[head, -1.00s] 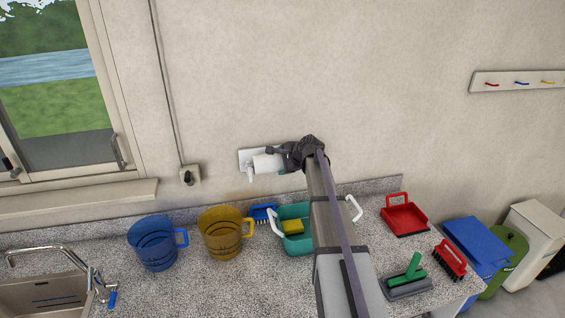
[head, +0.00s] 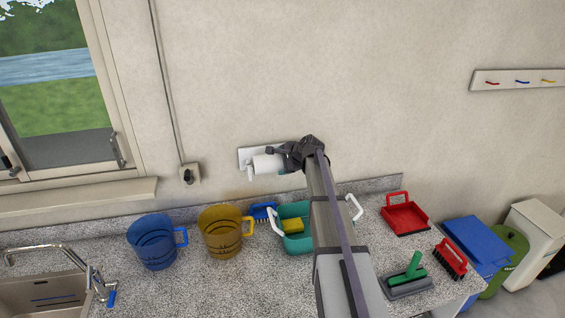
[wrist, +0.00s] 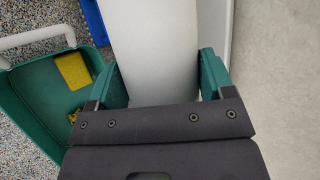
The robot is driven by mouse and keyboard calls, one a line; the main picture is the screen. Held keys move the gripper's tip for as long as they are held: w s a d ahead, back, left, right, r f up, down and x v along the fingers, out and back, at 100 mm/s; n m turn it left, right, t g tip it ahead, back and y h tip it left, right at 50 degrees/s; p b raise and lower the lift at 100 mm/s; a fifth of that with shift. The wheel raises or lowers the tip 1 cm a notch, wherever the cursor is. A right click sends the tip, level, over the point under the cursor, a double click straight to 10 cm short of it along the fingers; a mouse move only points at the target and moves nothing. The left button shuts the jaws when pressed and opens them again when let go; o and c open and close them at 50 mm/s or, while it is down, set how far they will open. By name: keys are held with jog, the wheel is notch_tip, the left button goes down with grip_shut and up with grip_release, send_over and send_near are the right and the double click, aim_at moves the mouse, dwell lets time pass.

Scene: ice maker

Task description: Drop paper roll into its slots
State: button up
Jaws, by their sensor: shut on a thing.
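The white paper roll (head: 267,163) is at the wall holder (head: 245,157), a white plate with a small arm projecting at the roll's left end. My gripper (head: 286,161) is at the roll's right end, shut on it. In the wrist view the roll (wrist: 156,50) lies between the green fingers of my gripper (wrist: 160,82). The wall is close beside the roll there. Whether the roll's ends sit in the slots cannot be told, as my gripper hides the right end.
Below on the speckled counter are a teal basin (head: 295,243) with a yellow sponge (head: 292,226), a yellow jug (head: 222,232), a blue jug (head: 155,241) and a blue brush (head: 262,211). A red dustpan (head: 404,215) is to the right.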

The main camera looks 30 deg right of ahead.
jog(key=shift+f+b, duration=0.5)
jog(key=shift+f, duration=0.1)
jog(key=o, duration=1)
jog(key=p+v, duration=0.7)
jog(key=v, duration=0.4)
jog(key=shift+w, duration=0.1)
